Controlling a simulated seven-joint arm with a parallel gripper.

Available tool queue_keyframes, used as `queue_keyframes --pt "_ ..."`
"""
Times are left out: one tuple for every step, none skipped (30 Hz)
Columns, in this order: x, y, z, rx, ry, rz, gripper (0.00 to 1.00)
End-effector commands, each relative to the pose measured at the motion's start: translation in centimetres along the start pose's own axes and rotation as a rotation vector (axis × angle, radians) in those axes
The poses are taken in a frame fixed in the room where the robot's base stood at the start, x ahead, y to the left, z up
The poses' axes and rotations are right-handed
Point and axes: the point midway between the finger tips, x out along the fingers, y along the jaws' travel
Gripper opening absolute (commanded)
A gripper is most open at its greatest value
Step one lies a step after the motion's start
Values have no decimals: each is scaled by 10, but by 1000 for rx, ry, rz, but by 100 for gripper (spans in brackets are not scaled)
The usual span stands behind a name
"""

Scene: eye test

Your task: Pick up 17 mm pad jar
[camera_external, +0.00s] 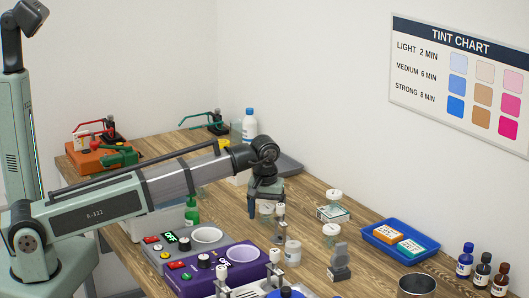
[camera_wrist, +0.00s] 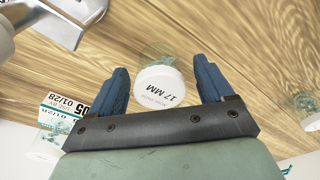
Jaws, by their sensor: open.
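The 17 mm pad jar (camera_wrist: 160,85) shows in the wrist view with a round white lid marked "17 MM" and a clear body behind it. My gripper (camera_wrist: 161,67) is open, with one dark blue finger on each side of the jar. Gaps show between the lid and both fingers. In the external view my gripper (camera_external: 266,206) points down over the table, and a small clear jar with a white lid (camera_external: 267,207) shows at its fingers. Its lettering is too small to read there, and the fingers partly hide it.
Similar lidded jars (camera_external: 331,231) stand to the right, near a labelled box (camera_external: 332,214). A white jar (camera_external: 293,251) stands in front, beside a purple device (camera_external: 225,262) and a grey one (camera_external: 180,245). A blue tray (camera_external: 400,258) and bottles (camera_external: 482,274) are farther right.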

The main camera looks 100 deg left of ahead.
Motion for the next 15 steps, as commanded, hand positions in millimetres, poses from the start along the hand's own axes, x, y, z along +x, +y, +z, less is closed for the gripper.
queue_keyframes --pt "0 0 0 0 0 0 81" --pt "0 0 0 0 0 0 81" --pt "0 0 0 0 0 0 77" --pt "0 0 0 0 0 0 74" --pt "0 0 0 0 0 0 71" --pt "0 0 0 0 0 0 67" --pt "0 0 0 0 0 0 64" --pt "0 0 0 0 0 0 61" --pt "0 0 0 0 0 0 58" --pt "0 0 0 0 0 0 55" --pt "0 0 0 0 0 0 52" --pt "0 0 0 0 0 0 48" --pt "0 0 0 0 0 0 45" --pt "0 0 0 0 0 0 42" --pt "-1 0 0 0 0 0 38"
